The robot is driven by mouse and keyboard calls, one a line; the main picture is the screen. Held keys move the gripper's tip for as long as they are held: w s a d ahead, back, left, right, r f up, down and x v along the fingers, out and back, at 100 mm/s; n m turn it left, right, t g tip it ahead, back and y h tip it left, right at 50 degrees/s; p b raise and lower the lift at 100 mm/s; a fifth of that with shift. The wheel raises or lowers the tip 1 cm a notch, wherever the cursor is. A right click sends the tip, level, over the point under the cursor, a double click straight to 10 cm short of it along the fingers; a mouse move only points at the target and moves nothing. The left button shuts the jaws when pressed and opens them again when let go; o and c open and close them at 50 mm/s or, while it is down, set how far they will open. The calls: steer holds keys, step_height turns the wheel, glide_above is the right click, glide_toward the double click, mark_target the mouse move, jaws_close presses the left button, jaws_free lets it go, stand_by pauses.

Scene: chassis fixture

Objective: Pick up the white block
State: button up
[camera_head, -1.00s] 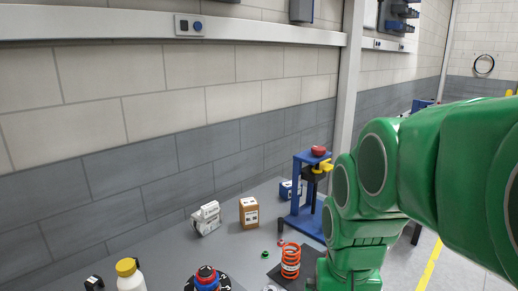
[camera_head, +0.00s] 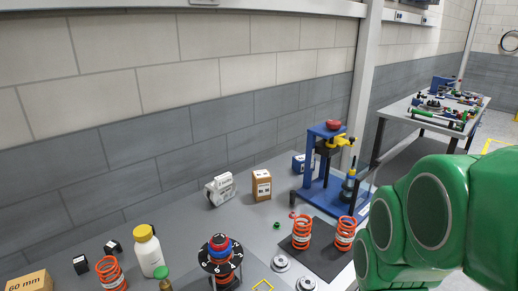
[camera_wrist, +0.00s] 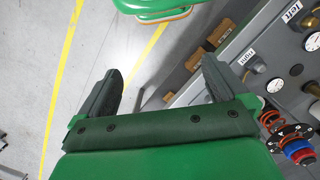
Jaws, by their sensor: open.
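A white block-like box (camera_head: 220,189) with dark print stands on the grey bench near the wall in the head view, left of a brown box (camera_head: 261,185). I cannot tell for certain that it is the white block. It does not show clearly in the wrist view. My gripper (camera_wrist: 161,66) is open and empty in the wrist view, with its two dark fingers spread over the floor beside the bench front. In the head view only my green arm shows at the right, and the gripper is out of sight.
A blue press (camera_head: 327,170) stands right of the boxes. Orange springs (camera_head: 302,232), a white bottle with yellow cap (camera_head: 149,252) and a numbered black disc (camera_head: 220,262) stand nearer. A second bench (camera_head: 400,112) is at the back right. Gauges (camera_wrist: 275,85) line a panel.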

mark_target(225, 179)
steer(key=w+d+r+t+h, duration=0.1)
steer(key=w+d+r+t, duration=0.1)
steer(key=w, duration=0.6)
steer(key=w+d+r+t+h, duration=0.1)
steer(key=w+d+r+t, duration=0.15)
steer(key=w, duration=0.65)
steer(key=w+d+r+t, duration=0.2)
steer(key=w+d, duration=0.1)
steer(key=w, duration=0.5)
steer(key=w+a+n+t, duration=0.1)
steer(key=w+a+t, duration=0.1)
steer(key=w, duration=0.8)
steer(key=w+a+n+t, duration=0.1)
steer(key=w+a+t, duration=0.15)
steer(key=w, duration=0.75)
steer(key=w+a+f+n+t+y, duration=0.1)
steer(key=w+a+f+t+y, duration=0.1)
steer(key=w+a, duration=0.55)
steer(key=shift+w+a+f+n+g+y, duration=0.15)
steer(key=shift+w+a+f+n+y, duration=1.45)
steer(key=shift+a, duration=3.35)
steer(key=shift+w+a+f+n+g+y, duration=0.2)
steer(key=shift+w+a+f+n+y, duration=0.2)
steer(key=shift+w+a+f+y, duration=3.5)
steer(key=shift+w+a+f+n+g+h, duration=0.2)
steer(key=shift+w+a+f+n, duration=1.15)
steer(key=shift+a, duration=4.7)
steer(key=shift+s+f+m, duration=0.35)
steer(key=shift+s+f, duration=0.15)
steer(key=shift+s, duration=0.3)
